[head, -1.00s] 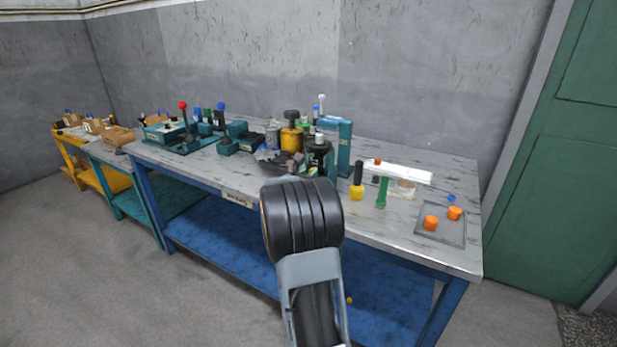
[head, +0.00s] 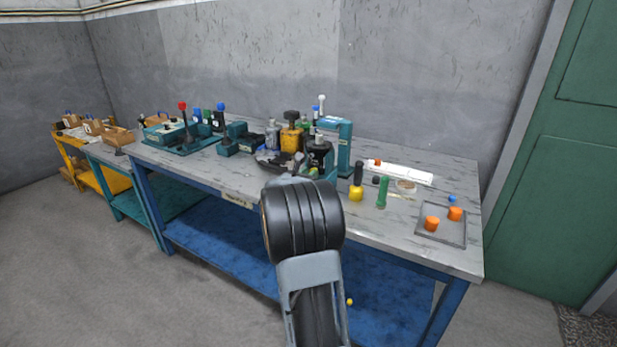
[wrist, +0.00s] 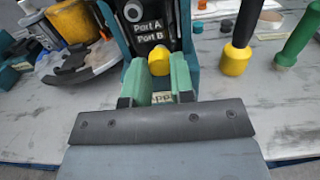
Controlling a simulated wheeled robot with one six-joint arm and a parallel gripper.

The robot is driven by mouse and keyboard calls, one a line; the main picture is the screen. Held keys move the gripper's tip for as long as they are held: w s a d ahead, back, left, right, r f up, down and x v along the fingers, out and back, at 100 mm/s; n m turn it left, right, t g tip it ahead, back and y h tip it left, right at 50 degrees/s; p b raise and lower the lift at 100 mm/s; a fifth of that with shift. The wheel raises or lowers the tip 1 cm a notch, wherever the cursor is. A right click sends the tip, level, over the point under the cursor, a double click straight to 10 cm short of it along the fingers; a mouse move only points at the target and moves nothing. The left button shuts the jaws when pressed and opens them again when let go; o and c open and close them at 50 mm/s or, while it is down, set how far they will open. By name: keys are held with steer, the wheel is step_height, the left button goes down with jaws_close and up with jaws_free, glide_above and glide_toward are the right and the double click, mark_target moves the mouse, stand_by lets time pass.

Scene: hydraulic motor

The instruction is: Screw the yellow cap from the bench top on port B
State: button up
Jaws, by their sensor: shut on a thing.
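The yellow cap (wrist: 159,55) sits between the green fingertips of my gripper (wrist: 160,66), which is shut on it. The cap is in front of the dark face of the hydraulic motor (wrist: 183,28), just below the label "Port B" (wrist: 150,38). The cap hides the opening of port B, so I cannot tell whether it touches the port or how far it is on. In the head view the motor (head: 319,151) stands in its teal stand, and my arm hides the gripper and the cap.
A yellow-and-black tool (wrist: 236,58) and a green-handled tool (wrist: 297,45) stand right of the motor. A round dark tray (wrist: 80,62) is on the left. A grey tray (head: 441,235) with orange caps lies at the bench's right end. The front bench strip is mostly clear.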

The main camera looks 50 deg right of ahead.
steer(key=shift+d, duration=0.15)
steer(key=shift+f+m+b, duration=0.15)
steer(key=shift+m+b, duration=0.35)
steer(key=shift+b, duration=0.5)
steer(key=shift+m+b, duration=0.5)
steer(key=o, duration=0.6)
steer(key=shift+o, duration=0.2)
steer(key=shift+a, duration=0.25)
